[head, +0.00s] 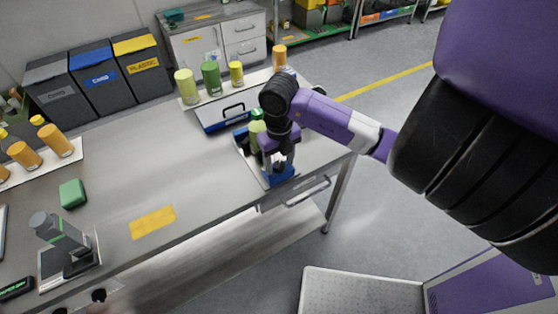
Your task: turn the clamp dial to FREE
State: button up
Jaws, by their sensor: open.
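My gripper (279,166) points down over the right end of the bench, above a blue part (280,179) at the front of a small station. The jaws are open, with the blue part below or between the fingertips; I cannot tell whether they touch it. A green bottle (257,138) stands in the station just behind and left of my gripper. My wrist and gripper cover much of the station. I cannot make out the clamp dial, its pointer or the FREE marking.
A blue-and-white case (224,117) with a black handle stands behind the station. Green and yellow bottles (211,78) stand at the bench's back. A yellow label (153,221), green block (73,194) and grey device (60,231) lie left. Mid-bench is mostly clear.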

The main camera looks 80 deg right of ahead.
jog(key=shift+c, duration=0.4)
grip_shut()
jog(key=shift+f+b, duration=0.15)
jog(key=shift+b, duration=0.25)
jog(key=n+b, duration=0.2)
jog(key=b, duration=0.1)
jog(key=n+b, duration=0.1)
jog(key=b, duration=0.1)
jog(key=shift+d+f+n+b, duration=0.1)
jog(key=shift+f+n+b, duration=0.2)
jog(key=shift+n+b, duration=0.1)
jog(key=n+b, duration=0.5)
jog(key=b, duration=0.5)
jog(key=n+b, duration=0.4)
jog(key=b, duration=0.3)
jog(key=shift+n, duration=0.4)
jog(key=n+b, duration=0.4)
jog(key=shift+a+r, duration=0.2)
jog(key=shift+r, duration=0.2)
jog(key=shift+w+n+b, duration=0.1)
jog(key=shift+n+b, duration=0.25)
jog(key=shift+n, duration=0.05)
